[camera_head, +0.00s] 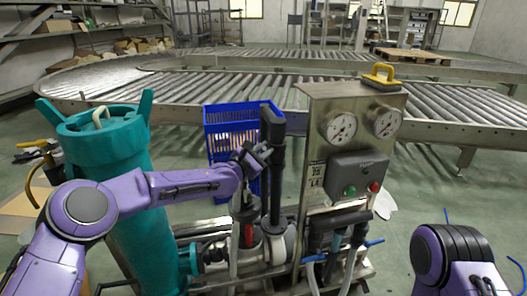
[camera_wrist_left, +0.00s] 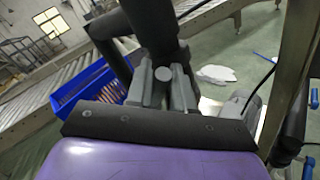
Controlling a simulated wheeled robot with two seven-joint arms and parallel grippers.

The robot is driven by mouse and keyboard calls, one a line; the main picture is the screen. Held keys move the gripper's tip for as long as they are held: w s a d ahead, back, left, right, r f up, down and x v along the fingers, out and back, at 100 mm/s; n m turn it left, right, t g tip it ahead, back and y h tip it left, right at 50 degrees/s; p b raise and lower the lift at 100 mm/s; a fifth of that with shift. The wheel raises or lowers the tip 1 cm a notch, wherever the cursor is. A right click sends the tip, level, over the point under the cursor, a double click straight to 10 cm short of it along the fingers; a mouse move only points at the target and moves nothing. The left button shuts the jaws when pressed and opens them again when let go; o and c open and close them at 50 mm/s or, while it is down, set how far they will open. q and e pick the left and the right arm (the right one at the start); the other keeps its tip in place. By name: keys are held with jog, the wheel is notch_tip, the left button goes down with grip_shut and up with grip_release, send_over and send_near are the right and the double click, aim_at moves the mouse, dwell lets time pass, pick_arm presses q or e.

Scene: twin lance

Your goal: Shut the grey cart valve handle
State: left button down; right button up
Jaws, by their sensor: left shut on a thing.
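The cart (camera_head: 331,98) is a steel panel unit with two gauges, beside a teal tank (camera_head: 108,150). My left gripper (camera_head: 258,155) is at a black upright pipe (camera_head: 272,125) left of the panel. In the left wrist view, the grey fingers (camera_wrist_left: 164,90) are closed around a small grey piece with a round end (camera_wrist_left: 163,74), which looks like the valve handle. The black pipe (camera_wrist_left: 150,25) rises just beyond it. The rest of the handle and its angle are hidden by the gripper. My right arm shows at bottom right, its gripper out of view.
A blue crate (camera_head: 228,115) stands just behind the gripper. Pipes, a red part (camera_head: 249,235) and blue-handled valves (camera_head: 374,242) sit low on the cart. A roller conveyor (camera_head: 450,115) curves behind.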

pick_arm(q)
jog(key=shift+s+d+f+m+t+h+b, duration=0.1)
jog(key=shift+s+f+m+t+h+b, duration=0.4)
jog(key=shift+m+b, duration=0.95)
jog(key=shift+s+d+f+m+t+h+b, duration=0.25)
jog(key=shift+f+m+h+b, duration=0.45)
jog(key=shift+b, duration=1.4)
jog(key=shift+s+a+f+m+t+h+b, duration=0.15)
jog(key=shift+f+m+t+h+b, duration=0.3)
jog(key=shift+m+h+b, duration=1)
jog(key=shift+y+b, duration=0.3)
jog(key=shift+y, duration=0.25)
jog(key=shift+r, duration=0.1)
jog(key=c, duration=1.1)
grip_release()
jog(key=shift+s, duration=0.1)
jog(key=p+v, duration=0.1)
jog(key=v, duration=0.9)
jog(key=shift+s+a, duration=0.1)
jog(key=shift+s, duration=0.05)
